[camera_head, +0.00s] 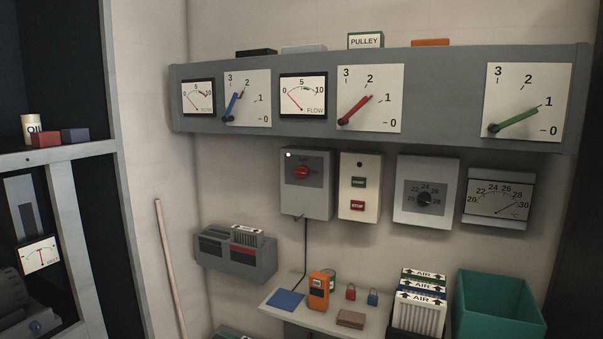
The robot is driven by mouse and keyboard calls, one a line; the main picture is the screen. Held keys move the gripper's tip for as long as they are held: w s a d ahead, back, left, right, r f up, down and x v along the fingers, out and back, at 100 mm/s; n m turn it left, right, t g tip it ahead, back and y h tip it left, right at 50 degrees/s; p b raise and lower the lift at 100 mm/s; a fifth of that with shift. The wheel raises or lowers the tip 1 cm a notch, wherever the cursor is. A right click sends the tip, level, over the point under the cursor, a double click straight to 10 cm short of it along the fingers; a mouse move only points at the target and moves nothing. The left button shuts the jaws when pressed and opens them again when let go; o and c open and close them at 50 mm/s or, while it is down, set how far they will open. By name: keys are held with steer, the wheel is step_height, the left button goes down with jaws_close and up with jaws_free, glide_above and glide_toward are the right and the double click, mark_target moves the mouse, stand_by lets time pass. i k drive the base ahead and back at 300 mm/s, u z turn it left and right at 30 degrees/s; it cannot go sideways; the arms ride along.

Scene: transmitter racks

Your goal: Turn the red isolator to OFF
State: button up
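The red isolator (302,173) is a red rotary handle on a dark plate, on the front of a grey wall box (306,203). Its handle appears to lie roughly sideways. The lettering around it is too small to read, so I cannot tell its marked position. A small white lamp or dot (288,155) shows at the plate's upper left. My gripper is not in view.
A START/STOP box (359,204), a dial box (426,210) and a thermostat gauge (499,200) hang to the right. A gauge panel (440,130) juts out above. Below are a cluttered shelf (268,303) and a green bin (498,310). A pole (170,265) leans at left.

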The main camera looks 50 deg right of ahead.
mark_target(303, 171)
steer(key=i, duration=0.9)
steer(key=u, duration=0.05)
